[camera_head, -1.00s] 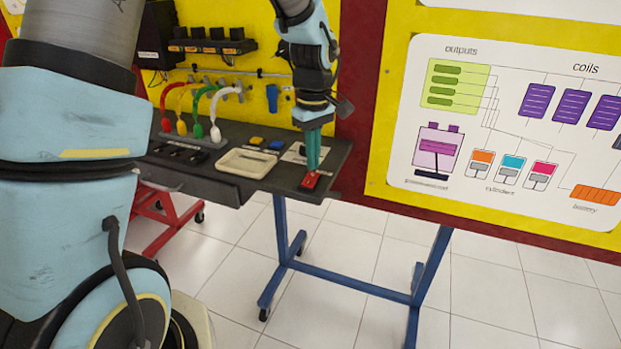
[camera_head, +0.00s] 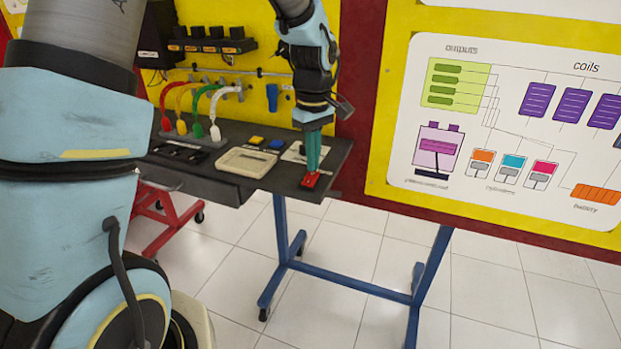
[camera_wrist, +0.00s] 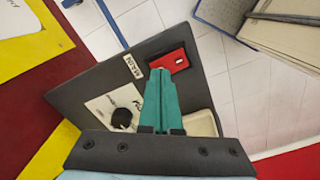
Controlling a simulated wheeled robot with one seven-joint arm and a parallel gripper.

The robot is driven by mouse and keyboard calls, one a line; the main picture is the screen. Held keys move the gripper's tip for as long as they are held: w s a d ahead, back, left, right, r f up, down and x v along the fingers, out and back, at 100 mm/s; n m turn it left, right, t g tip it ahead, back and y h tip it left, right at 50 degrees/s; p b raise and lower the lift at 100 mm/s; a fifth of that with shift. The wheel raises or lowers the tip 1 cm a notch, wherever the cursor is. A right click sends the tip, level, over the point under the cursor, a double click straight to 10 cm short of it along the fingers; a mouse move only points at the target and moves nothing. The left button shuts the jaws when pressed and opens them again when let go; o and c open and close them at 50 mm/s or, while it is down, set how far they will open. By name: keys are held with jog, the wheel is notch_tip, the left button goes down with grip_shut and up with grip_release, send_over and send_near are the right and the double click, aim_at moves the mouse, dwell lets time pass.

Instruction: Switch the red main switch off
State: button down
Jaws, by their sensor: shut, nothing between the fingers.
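The red main switch (camera_head: 310,180) sits near the front right corner of the dark bench top. In the wrist view it is a red block (camera_wrist: 170,61) with a dark mark, beside a small white label. My gripper (camera_head: 312,170) points down at it with its green fingers together and nothing held. In the wrist view the fingertips (camera_wrist: 160,72) overlap the near edge of the red switch. They look at or just above its surface; I cannot tell whether they touch. The rocker's position is too small to read and partly hidden by the fingers.
A white plate with a black knob (camera_wrist: 122,118) lies beside the switch. A cream tray (camera_head: 247,163), blue and yellow buttons and a rack with coloured cables (camera_head: 215,132) stand further left on the bench (camera_head: 335,160). A yellow wall panel rises behind.

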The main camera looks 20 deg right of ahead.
aim_at(313, 174)
jog(key=shift+f+b, duration=0.4)
jog(key=shift+f, duration=0.3)
jog(key=shift+r, duration=0.15)
jog(key=shift+r+p, duration=2.8)
jog(key=shift+r, duration=0.65)
